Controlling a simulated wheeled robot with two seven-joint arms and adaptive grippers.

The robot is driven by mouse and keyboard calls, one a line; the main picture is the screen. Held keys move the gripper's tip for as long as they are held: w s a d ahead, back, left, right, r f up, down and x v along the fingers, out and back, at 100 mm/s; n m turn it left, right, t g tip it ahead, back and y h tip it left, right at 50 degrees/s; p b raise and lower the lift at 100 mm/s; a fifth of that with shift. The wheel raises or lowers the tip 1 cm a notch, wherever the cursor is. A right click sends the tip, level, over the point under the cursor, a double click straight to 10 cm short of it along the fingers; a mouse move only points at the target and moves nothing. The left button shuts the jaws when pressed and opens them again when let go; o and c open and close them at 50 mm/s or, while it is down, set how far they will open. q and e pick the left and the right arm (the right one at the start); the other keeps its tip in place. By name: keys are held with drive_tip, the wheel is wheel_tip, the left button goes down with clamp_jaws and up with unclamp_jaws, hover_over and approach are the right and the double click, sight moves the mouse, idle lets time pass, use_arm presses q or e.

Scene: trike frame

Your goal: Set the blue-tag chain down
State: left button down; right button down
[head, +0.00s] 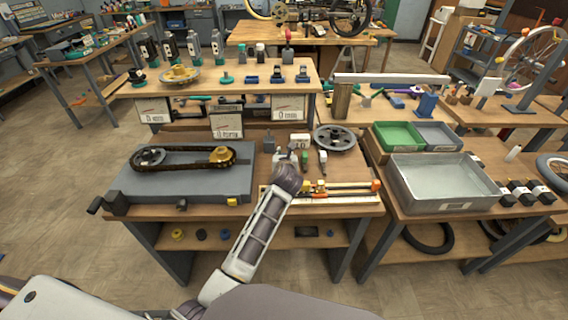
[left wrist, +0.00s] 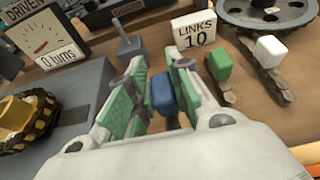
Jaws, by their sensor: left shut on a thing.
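My left gripper (head: 288,160) is low over the right part of the bench, beside the grey fixture. In the left wrist view its fingers (left wrist: 160,100) are closed around the blue tag of the blue-tag chain (left wrist: 162,93). To the right lie a green-tag chain (left wrist: 218,66) and a white-tag chain (left wrist: 271,52) on the wood. A "LINKS 10" card (left wrist: 194,34) stands behind them. My right gripper is not in view.
A grey fixture (head: 215,185) carrying a chain loop (head: 190,163) on two sprockets is left of the gripper. A large toothed wheel (head: 335,138) lies at the back right. A strip with orange ends (head: 330,190) runs along the front. A grey tray (head: 435,180) stands on the right table.

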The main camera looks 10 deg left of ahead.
use_arm(q)
drive_tip(key=shift+f, duration=1.85)
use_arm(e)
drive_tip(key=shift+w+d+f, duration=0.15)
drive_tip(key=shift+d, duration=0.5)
use_arm(q)
drive_tip(key=shift+f, duration=0.15)
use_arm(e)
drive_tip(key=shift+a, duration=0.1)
use_arm(q)
drive_tip(key=c, duration=1.6)
unclamp_jaws()
drive_tip(key=o, duration=0.3)
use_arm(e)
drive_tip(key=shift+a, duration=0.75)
